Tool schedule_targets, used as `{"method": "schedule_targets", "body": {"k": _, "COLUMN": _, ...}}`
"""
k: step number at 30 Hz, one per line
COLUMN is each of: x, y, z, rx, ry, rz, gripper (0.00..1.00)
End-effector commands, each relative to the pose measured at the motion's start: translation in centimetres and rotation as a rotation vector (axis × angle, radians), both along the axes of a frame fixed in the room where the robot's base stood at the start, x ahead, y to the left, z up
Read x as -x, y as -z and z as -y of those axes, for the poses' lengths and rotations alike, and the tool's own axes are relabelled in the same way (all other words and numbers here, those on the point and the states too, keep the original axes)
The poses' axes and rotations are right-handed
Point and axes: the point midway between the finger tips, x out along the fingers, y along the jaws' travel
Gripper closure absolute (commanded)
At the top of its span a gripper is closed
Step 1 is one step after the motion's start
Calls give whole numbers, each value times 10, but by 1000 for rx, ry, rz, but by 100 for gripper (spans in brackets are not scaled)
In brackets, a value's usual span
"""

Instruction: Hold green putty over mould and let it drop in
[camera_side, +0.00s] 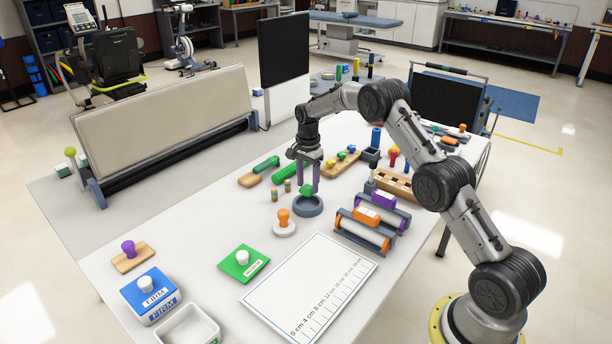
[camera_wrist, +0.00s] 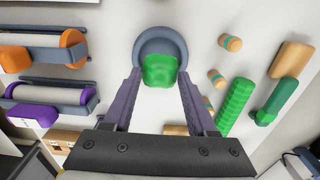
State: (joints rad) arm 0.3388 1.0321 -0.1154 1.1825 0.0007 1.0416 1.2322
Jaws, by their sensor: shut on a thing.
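The green putty (camera_side: 307,190) is a small lump between the fingertips of my gripper (camera_side: 308,188). The mould (camera_side: 308,209) is a round blue-grey dish on the white table, right below the putty. In the wrist view the putty (camera_wrist: 160,71) sits between the fingers of my gripper (camera_wrist: 160,78) and overlaps the near part of the mould (camera_wrist: 160,36). The fingers point down and are shut on the putty. The gap between putty and mould is small; I cannot tell whether they touch. The putty hides part of the mould's inside.
An orange-knobbed white disc (camera_side: 284,224) stands close in front of the mould. Orange and purple rollers (camera_side: 366,218) stand to its right. A ridged green roller (camera_side: 285,172) and small striped pegs (camera_wrist: 230,43) lie nearby. A white ruled board (camera_side: 310,288) lies nearer the front.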

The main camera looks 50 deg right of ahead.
Motion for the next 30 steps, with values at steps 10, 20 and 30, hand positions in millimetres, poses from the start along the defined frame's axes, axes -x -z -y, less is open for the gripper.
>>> {"method": "schedule_targets", "body": {"k": 10, "x": 0, "y": 25, "z": 0, "rx": 0, "ry": -1, "rz": 0, "gripper": 98}}
{"method": "schedule_targets", "body": {"k": 20, "x": 0, "y": 28, "z": 0, "rx": 0, "ry": -1, "rz": 1, "gripper": 98}}
{"method": "schedule_targets", "body": {"k": 30, "x": 0, "y": 28, "z": 0, "rx": 0, "ry": -1, "rz": 1, "gripper": 7}}
